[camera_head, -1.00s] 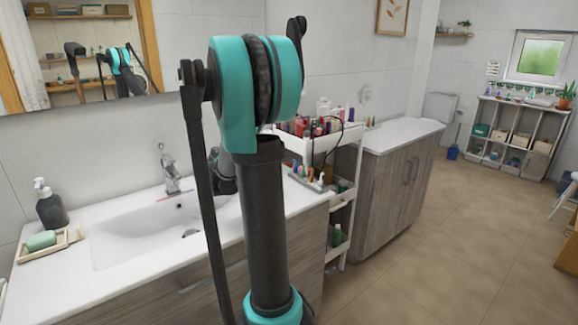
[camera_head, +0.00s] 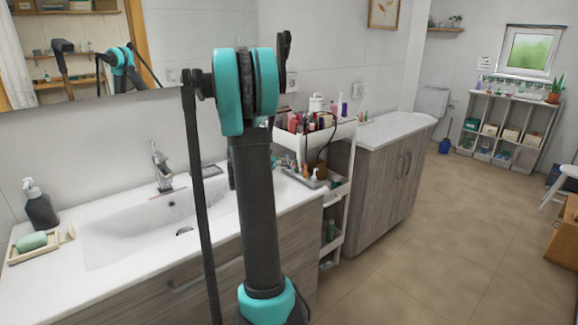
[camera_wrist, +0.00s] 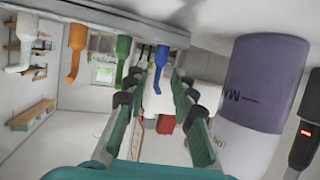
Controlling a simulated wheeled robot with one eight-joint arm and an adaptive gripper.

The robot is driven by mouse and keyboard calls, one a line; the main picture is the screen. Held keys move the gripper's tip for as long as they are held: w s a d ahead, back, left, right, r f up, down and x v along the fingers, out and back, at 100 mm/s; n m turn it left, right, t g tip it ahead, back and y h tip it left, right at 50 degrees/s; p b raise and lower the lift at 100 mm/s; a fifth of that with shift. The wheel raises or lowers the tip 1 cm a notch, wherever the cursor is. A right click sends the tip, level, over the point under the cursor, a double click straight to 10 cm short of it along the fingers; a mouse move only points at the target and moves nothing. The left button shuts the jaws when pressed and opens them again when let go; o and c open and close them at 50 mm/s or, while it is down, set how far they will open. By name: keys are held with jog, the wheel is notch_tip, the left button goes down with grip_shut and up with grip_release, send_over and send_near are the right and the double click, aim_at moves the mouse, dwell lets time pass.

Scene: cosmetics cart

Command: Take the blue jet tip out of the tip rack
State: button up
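In the wrist view, which looks upside down, the blue jet tip (camera_wrist: 161,60) sits in the white tip rack (camera_wrist: 120,27), with its bent end pointing down in the picture. Green (camera_wrist: 123,58), orange (camera_wrist: 76,52) and white (camera_wrist: 22,45) tips sit in a row to its left. My gripper (camera_wrist: 157,76) is open, its two fingers reaching toward the rack. The blue tip shows between the fingertips, nearer the right one. I cannot tell whether they touch it. In the head view my arm hides the gripper, and the blue tip cannot be made out.
A large purple and white bottle (camera_wrist: 258,85) stands close to the right of my fingers, with a dark object (camera_wrist: 303,130) beyond it. The white cart (camera_head: 338,132) full of cosmetics stands between the sink counter (camera_head: 125,262) and a wooden cabinet (camera_head: 378,190).

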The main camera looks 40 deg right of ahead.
jog(key=x, duration=0.5)
jog(key=shift+f, duration=0.2)
jog(key=shift+s, duration=0.1)
jog(key=c, duration=0.5)
jog(key=shift+r, duration=0.1)
